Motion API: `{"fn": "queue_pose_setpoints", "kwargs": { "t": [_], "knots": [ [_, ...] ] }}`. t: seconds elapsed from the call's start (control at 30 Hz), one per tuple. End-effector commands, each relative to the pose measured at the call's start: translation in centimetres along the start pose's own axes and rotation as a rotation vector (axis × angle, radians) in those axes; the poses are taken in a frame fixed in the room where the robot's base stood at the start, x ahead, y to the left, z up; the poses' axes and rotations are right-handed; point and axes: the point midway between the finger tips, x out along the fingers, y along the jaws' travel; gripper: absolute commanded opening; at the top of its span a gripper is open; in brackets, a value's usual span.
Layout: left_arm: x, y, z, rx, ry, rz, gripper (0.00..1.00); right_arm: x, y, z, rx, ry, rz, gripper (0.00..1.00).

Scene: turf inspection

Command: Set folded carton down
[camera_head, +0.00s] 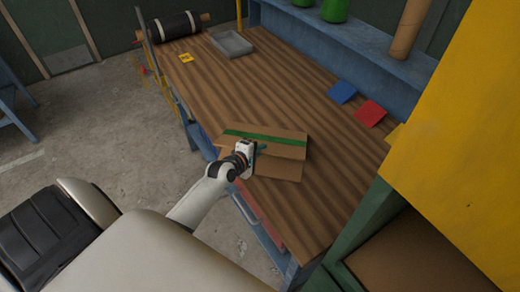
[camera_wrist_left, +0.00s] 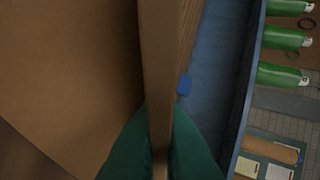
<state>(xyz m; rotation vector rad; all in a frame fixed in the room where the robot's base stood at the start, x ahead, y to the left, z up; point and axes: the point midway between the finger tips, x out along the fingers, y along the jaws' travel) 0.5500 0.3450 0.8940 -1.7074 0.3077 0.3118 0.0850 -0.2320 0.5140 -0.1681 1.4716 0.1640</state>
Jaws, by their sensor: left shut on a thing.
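A folded brown carton (camera_head: 285,140) with a green stripe is at the front edge of the wooden workbench (camera_head: 280,90) in the head view. My left gripper (camera_head: 262,148) is shut on the carton's near edge. In the left wrist view the carton (camera_wrist_left: 70,70) fills the left side, and a cardboard edge runs between the green fingertips (camera_wrist_left: 161,145). I cannot tell whether the carton touches the bench top or is held just above it. My right gripper is not in view.
A grey tray (camera_head: 231,44) and a black roll (camera_head: 178,26) are at the bench's far end. A blue square (camera_head: 342,92) and a red square (camera_head: 370,113) lie right of the carton. A yellow panel (camera_head: 455,140) stands at the right. The bench middle is clear.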

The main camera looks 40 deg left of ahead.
Motion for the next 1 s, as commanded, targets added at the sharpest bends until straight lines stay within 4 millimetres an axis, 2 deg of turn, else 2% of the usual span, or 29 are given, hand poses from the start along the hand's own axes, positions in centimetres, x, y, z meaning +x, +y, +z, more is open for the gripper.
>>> {"fn": "queue_pose_setpoints", "kwargs": {
  "t": [0.03,0.1,0.2,0.57,0.67,1.0],
  "knots": [
    [0.1,0.1,0.0,0.0,0.0,-0.002,0.0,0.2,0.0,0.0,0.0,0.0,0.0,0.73],
    [0.1,0.1,0.0,-0.001,0.0,0.0,0.16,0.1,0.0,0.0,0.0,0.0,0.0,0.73],
    [0.1,0.1,0.0,-0.001,0.0,0.0,0.28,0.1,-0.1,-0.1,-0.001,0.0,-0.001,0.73],
    [-0.5,0.0,0.0,-0.001,0.0,0.0,0.28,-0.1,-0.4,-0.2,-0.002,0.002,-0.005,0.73],
    [-1.9,0.0,-0.1,-0.002,0.0,0.0,0.28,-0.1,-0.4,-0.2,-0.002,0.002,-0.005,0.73],
    [-9.0,0.1,0.0,0.0,0.0,0.002,0.28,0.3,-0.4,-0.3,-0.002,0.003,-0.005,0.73]
  ]
}}
